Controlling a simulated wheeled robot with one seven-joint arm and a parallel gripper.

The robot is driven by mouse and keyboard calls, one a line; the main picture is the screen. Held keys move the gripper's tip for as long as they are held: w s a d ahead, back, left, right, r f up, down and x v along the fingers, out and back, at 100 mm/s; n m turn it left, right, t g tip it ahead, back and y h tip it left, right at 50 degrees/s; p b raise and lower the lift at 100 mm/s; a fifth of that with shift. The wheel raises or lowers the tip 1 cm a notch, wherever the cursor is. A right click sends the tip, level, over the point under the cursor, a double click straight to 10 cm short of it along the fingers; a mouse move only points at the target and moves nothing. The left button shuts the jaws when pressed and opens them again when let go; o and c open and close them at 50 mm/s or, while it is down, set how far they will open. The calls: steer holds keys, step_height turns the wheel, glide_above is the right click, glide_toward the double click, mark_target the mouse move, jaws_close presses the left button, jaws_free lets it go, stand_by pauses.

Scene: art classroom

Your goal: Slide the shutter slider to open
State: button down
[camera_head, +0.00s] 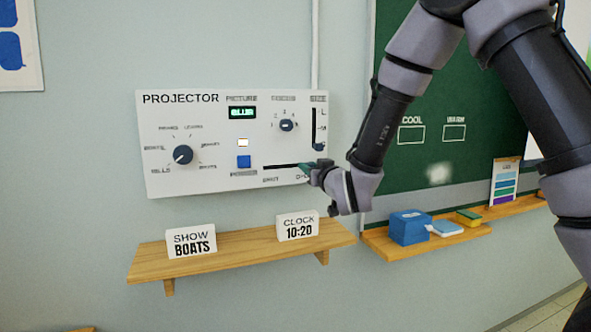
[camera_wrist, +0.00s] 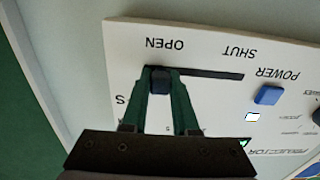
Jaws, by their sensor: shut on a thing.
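The white projector panel (camera_head: 215,100) hangs on the wall, with a dark horizontal shutter slot (camera_head: 285,166) near its lower right edge. My gripper (camera_head: 310,170) is at the slot's right end and covers the slider there. In the wrist view, which is upside down, the dark blue shutter slider (camera_wrist: 159,82) sits between the two green fingers, shut on it. It stands at the end of the slot (camera_wrist: 210,73) by the OPEN label (camera_wrist: 164,43). The SHUT label (camera_wrist: 238,53) is by the bare other end.
Above the slot are a blue power button (camera_head: 243,161), a focus knob (camera_head: 287,125) and a vertical slider (camera_head: 319,146). A wooden shelf (camera_head: 150,268) with SHOW and CLOCK signs is below. A blue box (camera_head: 409,228) stands on the board ledge to the right.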

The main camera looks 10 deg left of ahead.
steer(key=shift+w+d, duration=0.15)
steer(key=shift+d, duration=0.05)
steer(key=c, duration=0.7)
jaws_free()
steer(key=shift+d, duration=0.1)
steer(key=v, duration=1)
steer(key=shift+s+d, duration=0.1)
steer(key=shift+s, duration=0.25)
